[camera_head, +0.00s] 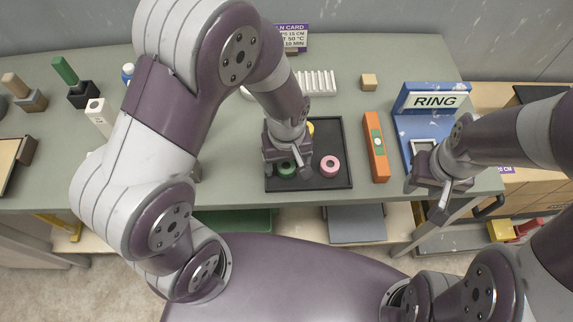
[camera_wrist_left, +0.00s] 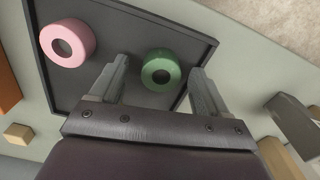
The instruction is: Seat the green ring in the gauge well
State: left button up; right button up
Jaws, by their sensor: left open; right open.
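The green ring (camera_head: 287,172) lies flat in the black tray (camera_head: 318,184), near its front left. My left gripper (camera_head: 286,166) is directly over it and open. In the left wrist view the green ring (camera_wrist_left: 176,70) shows between the two open fingers (camera_wrist_left: 160,72), with no clear sign of contact. A pink ring (camera_head: 329,171) lies to its right in the tray. The blue fixture labelled RING (camera_head: 405,130) stands at the right with a pale recess (camera_head: 422,146), partly hidden by my right arm. My right gripper (camera_head: 428,198) is open and empty in front of it.
An orange block with a level vial (camera_head: 380,166) stands between tray and fixture. A yellow item (camera_head: 311,127) is mostly hidden behind my left gripper. A white ribbed rack (camera_head: 318,82) and a small wooden cube (camera_head: 369,82) are farther back.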

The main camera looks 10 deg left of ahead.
pick_arm(q)
jog(key=shift+s+r, duration=0.15)
jog(key=shift+s, duration=0.05)
jog(key=c, duration=0.9)
jog(key=shift+c, duration=1.2)
